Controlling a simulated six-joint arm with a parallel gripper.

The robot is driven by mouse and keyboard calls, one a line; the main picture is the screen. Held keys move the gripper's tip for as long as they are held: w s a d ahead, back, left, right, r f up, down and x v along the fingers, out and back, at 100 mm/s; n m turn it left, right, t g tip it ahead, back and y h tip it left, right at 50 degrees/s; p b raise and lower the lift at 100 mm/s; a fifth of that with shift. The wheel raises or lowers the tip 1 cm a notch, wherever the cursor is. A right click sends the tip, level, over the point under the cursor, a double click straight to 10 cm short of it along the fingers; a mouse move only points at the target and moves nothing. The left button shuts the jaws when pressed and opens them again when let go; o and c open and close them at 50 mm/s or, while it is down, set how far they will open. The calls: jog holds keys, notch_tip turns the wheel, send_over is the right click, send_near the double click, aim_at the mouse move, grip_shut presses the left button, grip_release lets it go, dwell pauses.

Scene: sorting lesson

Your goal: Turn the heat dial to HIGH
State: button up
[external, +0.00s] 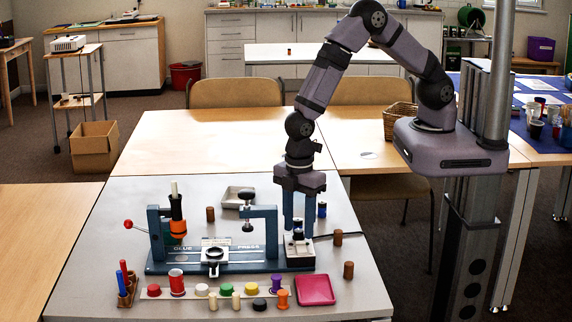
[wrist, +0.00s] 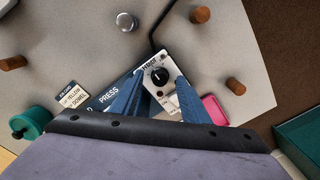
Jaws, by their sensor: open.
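The heat dial is a round black knob (wrist: 159,75) on a pale plate in the wrist view. In the external view the dial (external: 298,235) sits on the white-topped box at the right end of the glue press (external: 185,267). The dial's setting is too small to read. My gripper (external: 299,217) points down over this box. Its two blue fingers are spread and empty. In the wrist view the open gripper (wrist: 160,81) has one finger on each side of the dial. I cannot tell whether either finger touches it.
The press post and arm (external: 248,212) stand left of my gripper. Brown corks (external: 348,270) lie on the grey table to the right. A pink tray (external: 315,290) and a row of coloured pieces (external: 226,290) lie in front. A dark rod runs from the box.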

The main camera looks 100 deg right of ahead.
jog(key=shift+f, duration=0.3)
jog(key=shift+c, duration=0.7)
jog(key=c, duration=0.9)
jog(key=shift+m, duration=0.4)
jog(key=m, duration=0.4)
jog(key=shift+m, duration=2.1)
